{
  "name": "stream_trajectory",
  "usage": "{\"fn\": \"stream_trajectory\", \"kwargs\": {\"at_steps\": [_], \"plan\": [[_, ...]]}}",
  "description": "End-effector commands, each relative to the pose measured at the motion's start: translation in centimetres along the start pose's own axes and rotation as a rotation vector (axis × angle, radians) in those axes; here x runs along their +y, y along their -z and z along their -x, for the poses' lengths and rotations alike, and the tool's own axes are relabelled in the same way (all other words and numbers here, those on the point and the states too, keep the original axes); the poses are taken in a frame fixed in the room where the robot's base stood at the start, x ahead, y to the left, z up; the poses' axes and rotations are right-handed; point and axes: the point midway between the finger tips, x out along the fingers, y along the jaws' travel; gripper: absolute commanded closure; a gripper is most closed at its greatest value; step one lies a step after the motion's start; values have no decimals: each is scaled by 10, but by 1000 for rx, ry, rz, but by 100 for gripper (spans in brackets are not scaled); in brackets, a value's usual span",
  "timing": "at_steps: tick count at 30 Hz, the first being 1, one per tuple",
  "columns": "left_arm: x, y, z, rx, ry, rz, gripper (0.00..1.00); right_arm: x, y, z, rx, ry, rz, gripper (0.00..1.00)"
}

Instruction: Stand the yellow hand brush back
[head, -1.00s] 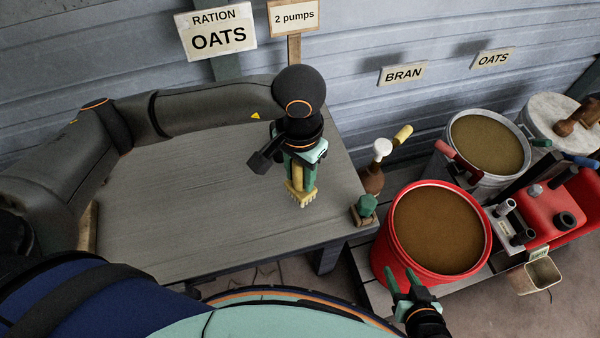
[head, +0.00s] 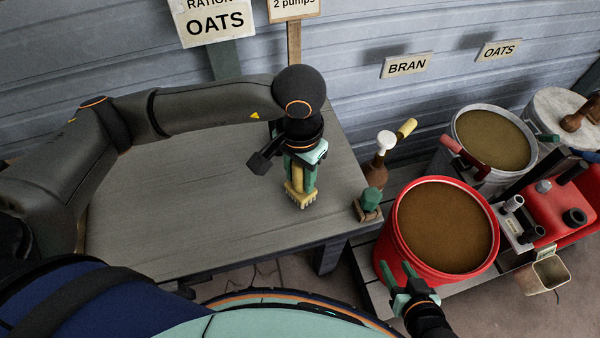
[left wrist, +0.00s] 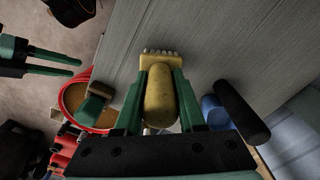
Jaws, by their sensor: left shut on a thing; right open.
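The yellow hand brush (head: 297,188) is in my left gripper (head: 301,180), upright with its pale bristles pointing down over the grey table near its right end. The left wrist view shows the brush's rounded yellow handle (left wrist: 160,95) between the two green fingers, with the bristled head beyond the fingertips. I cannot tell whether the bristles touch the table. My right gripper (head: 400,281) is open and empty in front of the red bucket.
The grey table (head: 180,200) is largely bare. Right of it stand a brown bottle-like thing (head: 376,170), the red bucket (head: 388,240), a metal bucket (head: 528,157) and a red caddy (head: 558,206) holding tools. BRAN and OATS signs hang on the wall.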

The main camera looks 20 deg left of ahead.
Motion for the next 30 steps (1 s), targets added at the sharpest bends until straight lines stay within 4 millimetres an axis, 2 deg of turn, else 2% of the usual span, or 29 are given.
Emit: {"fn": "stream_trajectory", "kwargs": {"at_steps": [24, 25, 30], "plan": [[0, 0, -10, 1, 0, 0, 100, 1, -16, -7, -10, 0, -2, 50], [0, 0, -10, 1, 0, 0, 59, 1, -15, -7, -10, 0, -2, 50], [0, 0, -10, 1, 0, 0, 40, 1, -15, -7, -11, -1, -2, 50]]}}
